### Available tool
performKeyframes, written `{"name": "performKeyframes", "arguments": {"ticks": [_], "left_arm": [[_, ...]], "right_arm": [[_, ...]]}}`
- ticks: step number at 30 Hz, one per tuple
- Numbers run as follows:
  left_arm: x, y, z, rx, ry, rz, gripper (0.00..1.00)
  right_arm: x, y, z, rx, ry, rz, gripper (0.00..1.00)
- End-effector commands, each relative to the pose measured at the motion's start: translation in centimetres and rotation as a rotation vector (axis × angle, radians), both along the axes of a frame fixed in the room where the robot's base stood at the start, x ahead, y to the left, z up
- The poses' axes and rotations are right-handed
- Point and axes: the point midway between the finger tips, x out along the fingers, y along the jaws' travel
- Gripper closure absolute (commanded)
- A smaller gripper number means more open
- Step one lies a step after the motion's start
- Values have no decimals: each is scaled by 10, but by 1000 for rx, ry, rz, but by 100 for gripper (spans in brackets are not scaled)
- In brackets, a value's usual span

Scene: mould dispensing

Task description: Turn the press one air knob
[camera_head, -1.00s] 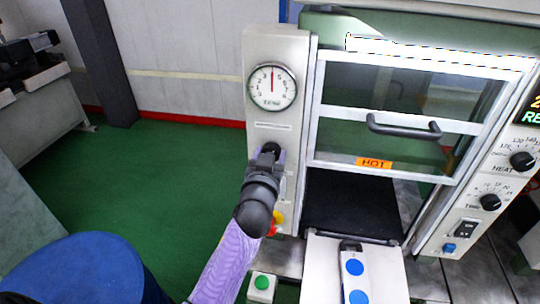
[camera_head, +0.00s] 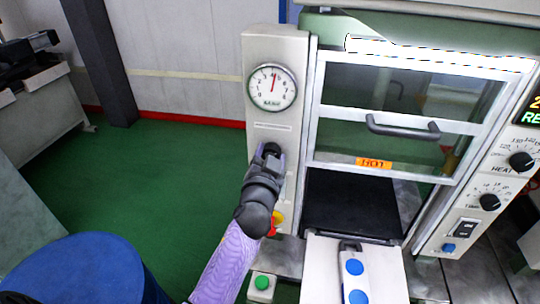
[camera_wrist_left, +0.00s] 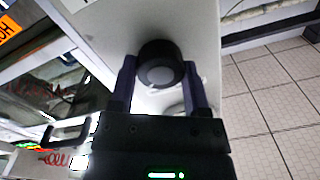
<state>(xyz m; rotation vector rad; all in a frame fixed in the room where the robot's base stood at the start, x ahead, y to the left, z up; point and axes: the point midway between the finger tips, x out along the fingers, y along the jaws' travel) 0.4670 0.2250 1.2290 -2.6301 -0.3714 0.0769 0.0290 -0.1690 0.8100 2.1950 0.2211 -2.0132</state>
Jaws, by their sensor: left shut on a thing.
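The air knob is a round black knob with a grey face, seen in the left wrist view (camera_wrist_left: 160,72) on the pale panel. My left gripper (camera_wrist_left: 160,85) is shut on it, with one dark finger on each side. In the head view my left gripper (camera_head: 268,152) covers the knob on the panel (camera_head: 276,45) at the left of the press. The round gauge (camera_head: 272,88) above it has its needle close to upright, tilted slightly right. My right gripper is not in view.
The press door (camera_head: 405,90) with its dark handle (camera_head: 403,128) is right of the panel. A HOT label (camera_head: 373,163) is on its lower frame. Green floor is open at left.

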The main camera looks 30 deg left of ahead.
Motion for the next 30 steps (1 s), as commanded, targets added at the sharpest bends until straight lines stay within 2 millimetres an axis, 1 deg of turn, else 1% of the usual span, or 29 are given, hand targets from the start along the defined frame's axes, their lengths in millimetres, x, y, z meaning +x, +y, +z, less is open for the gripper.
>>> {"name": "performKeyframes", "arguments": {"ticks": [6, 15, 22, 30], "left_arm": [[0, 0, 0, 194, 51, 0, 98], [0, 0, 0, 417, 108, -1, 98], [0, 0, -1, 528, 136, 0, 98], [0, -1, -1, 586, 152, 0, 98]], "right_arm": [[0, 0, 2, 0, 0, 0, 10], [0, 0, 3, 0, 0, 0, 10], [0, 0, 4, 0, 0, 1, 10], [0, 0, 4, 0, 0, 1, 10]]}}
